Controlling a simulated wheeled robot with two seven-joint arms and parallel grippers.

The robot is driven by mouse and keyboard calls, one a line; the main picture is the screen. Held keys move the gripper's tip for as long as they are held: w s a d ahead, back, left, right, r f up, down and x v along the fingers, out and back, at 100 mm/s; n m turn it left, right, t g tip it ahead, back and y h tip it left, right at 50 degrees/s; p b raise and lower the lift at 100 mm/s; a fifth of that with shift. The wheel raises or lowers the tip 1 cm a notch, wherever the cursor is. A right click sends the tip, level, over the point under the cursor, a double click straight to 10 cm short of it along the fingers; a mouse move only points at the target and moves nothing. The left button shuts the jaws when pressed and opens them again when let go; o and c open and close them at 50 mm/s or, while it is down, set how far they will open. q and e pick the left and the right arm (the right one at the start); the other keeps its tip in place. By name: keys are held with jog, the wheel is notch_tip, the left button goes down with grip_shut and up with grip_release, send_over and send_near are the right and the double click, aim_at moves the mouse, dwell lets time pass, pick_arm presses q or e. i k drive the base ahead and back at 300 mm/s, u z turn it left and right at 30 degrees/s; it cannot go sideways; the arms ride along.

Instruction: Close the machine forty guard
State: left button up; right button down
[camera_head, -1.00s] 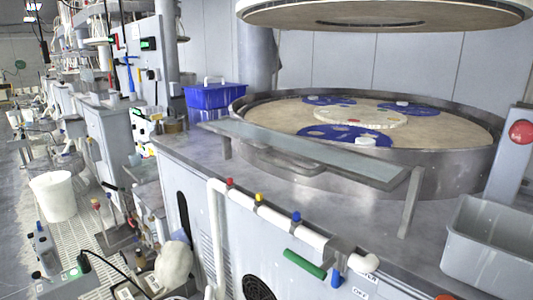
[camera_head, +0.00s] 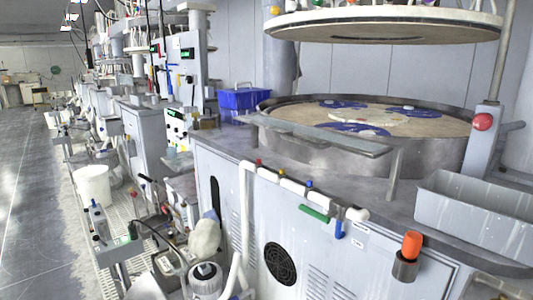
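The polishing machine stands ahead with a round basin (camera_head: 300,150) that holds a tan platen with blue carriers (camera_head: 358,129) on it. A flat grey guard bar (camera_head: 325,135) on short posts runs along the basin's front edge. The round upper plate (camera_head: 385,24) hangs raised above the basin. I cannot tell from this view which machine is number forty. Neither of my grippers shows in the head view.
A grey bin (camera_head: 475,210) and a red button post (camera_head: 482,122) stand at the right. White pipes (camera_head: 292,186) run along the machine's front. A white bucket (camera_head: 92,185) and hoses crowd the left. Open floor (camera_head: 30,200) lies at far left.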

aim_at(278, 124)
jog(key=u, duration=0.6)
jog(key=i, duration=1.45)
jog(key=z, duration=0.55)
